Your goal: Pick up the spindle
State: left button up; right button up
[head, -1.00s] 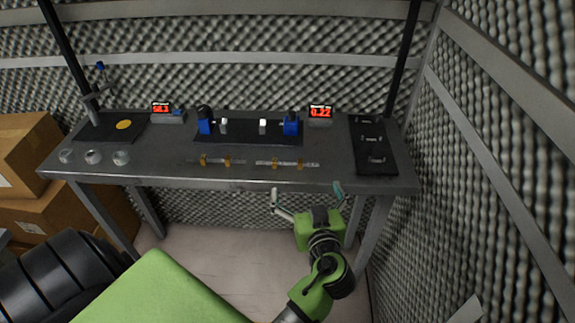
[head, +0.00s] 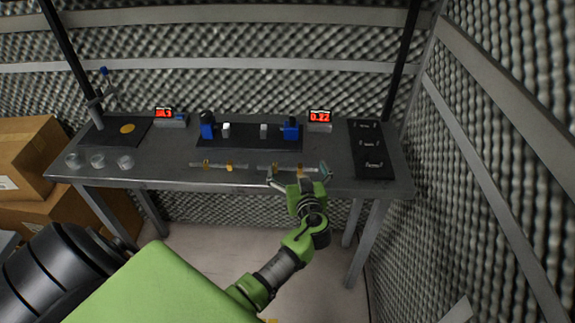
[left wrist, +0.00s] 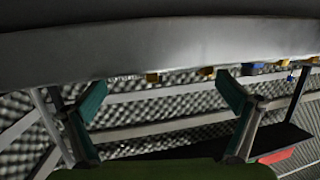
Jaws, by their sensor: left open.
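Two thin, pale rods, which look like spindles, lie near the front edge of the grey table (head: 150,185). The left rod (head: 218,166) and the right rod (head: 262,167) each rest across small orange-yellow holders. I cannot tell which one the task means. My left gripper (head: 298,172) is open and empty at the table's front edge, its teal fingertips on either side of the right rod's area and partly covering it. In the left wrist view, its spread fingers (left wrist: 160,95) are beside the table's edge, with small yellow holders (left wrist: 152,77) beyond. My right gripper is not in view.
A dark mat (head: 248,142) with blue fixtures stands behind the rods, with red-lit displays (head: 320,116) at the back. A black board (head: 367,140) lies right, glass dishes (head: 98,161) left. Foam walls close in behind and right; cardboard boxes (head: 30,155) stand left.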

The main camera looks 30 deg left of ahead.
pick_arm(q)
jog(key=shift+w+a, duration=0.15)
jog(key=shift+w, duration=0.05)
jog(key=shift+c, duration=0.4)
